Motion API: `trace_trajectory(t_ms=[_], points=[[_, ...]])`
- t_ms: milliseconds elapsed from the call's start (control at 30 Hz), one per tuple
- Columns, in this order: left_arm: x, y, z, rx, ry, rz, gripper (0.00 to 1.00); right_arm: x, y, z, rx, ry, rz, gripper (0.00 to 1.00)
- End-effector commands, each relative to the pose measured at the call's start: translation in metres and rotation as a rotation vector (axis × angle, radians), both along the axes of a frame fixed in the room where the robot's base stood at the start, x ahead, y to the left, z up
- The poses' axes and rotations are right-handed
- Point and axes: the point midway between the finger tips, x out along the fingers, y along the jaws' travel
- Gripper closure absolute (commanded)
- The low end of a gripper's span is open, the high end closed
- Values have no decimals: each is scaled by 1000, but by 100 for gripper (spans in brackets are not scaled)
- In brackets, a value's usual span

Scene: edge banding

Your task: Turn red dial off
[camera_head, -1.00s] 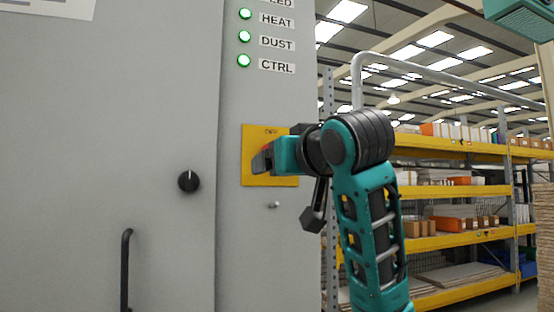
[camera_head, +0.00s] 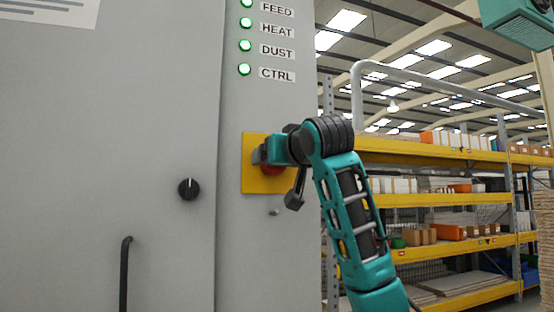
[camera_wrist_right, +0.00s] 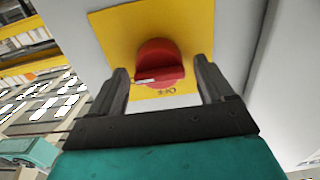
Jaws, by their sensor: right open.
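The red dial (camera_wrist_right: 158,64) sits on a yellow plate (camera_wrist_right: 112,28) in the right wrist view. The word "OFF" is printed on the plate near the dial's white-marked handle. In the head view the yellow plate (camera_head: 250,184) is on the grey cabinet, and part of the red dial (camera_head: 272,169) shows below my gripper. My right gripper (camera_wrist_right: 160,82) is open, with one finger on each side of the dial and a visible gap to it. In the head view my right gripper (camera_head: 260,155) is in front of the plate. My left gripper is not in view.
A black knob (camera_head: 189,189) and a black handle (camera_head: 125,275) are on the cabinet to the left. Several green lights (camera_head: 245,45) glow above the plate. A small metal stud (camera_head: 274,212) sticks out below it. Yellow shelving (camera_head: 440,243) stands at right.

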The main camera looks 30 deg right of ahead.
Motion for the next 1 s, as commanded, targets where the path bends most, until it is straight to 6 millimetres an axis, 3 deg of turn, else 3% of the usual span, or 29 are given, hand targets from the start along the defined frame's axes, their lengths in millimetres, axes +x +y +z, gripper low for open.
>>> trace_trajectory(t_ms=[400, 900, 1000], points=[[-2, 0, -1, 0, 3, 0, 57, 9, -2, 0, 0, -2, 0, 19], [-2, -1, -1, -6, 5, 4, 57, 8, -2, 0, 0, -1, 0, 66], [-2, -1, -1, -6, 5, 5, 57, 8, -2, 0, 0, -1, 0, 71]])
